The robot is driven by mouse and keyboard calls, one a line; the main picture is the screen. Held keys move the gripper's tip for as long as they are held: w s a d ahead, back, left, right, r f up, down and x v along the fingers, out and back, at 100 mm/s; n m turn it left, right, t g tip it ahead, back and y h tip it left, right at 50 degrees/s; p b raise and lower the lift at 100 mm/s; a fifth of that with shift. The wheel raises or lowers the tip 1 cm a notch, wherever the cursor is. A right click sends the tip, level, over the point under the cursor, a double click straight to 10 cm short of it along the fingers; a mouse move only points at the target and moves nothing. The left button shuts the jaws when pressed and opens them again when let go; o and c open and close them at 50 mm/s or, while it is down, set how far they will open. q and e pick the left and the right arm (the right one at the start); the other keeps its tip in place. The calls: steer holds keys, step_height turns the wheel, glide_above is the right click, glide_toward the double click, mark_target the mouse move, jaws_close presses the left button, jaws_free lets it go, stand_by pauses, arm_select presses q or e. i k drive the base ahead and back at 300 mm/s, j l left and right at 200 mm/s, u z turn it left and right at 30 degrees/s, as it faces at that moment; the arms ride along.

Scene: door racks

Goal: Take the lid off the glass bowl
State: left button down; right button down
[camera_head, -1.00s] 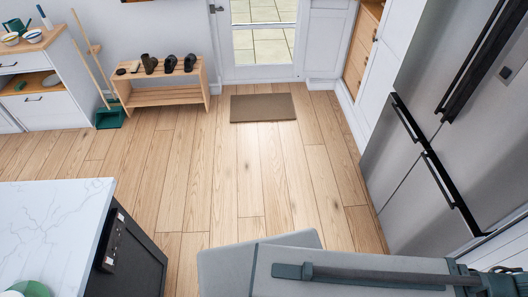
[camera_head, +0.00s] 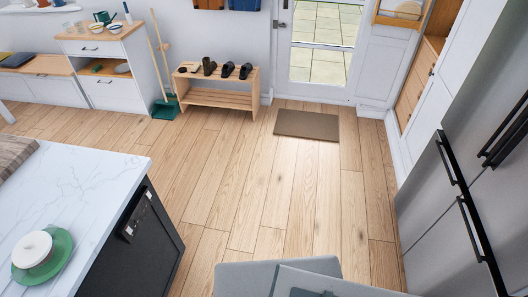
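I cannot make out a glass bowl with a lid in this view. A white round dish or lid (camera_head: 33,248) sits on a green plate (camera_head: 62,247) on the marble counter at the lower left; I cannot tell whether glass is under it. Small bowls (camera_head: 93,27) stand on the far white cabinet at the upper left, too small to show a lid. Neither of my grippers is in view; only grey parts of my own body show at the bottom edge.
The marble-topped counter (camera_head: 110,185) fills the lower left. A steel fridge (camera_head: 455,225) stands on the right. A shoe rack (camera_head: 217,92), green dustpan (camera_head: 165,109) and doormat (camera_head: 307,124) lie at the back. The wooden floor (camera_head: 270,190) between is clear.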

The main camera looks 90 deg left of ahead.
mark_target(34, 246)
steer(key=u, duration=5)
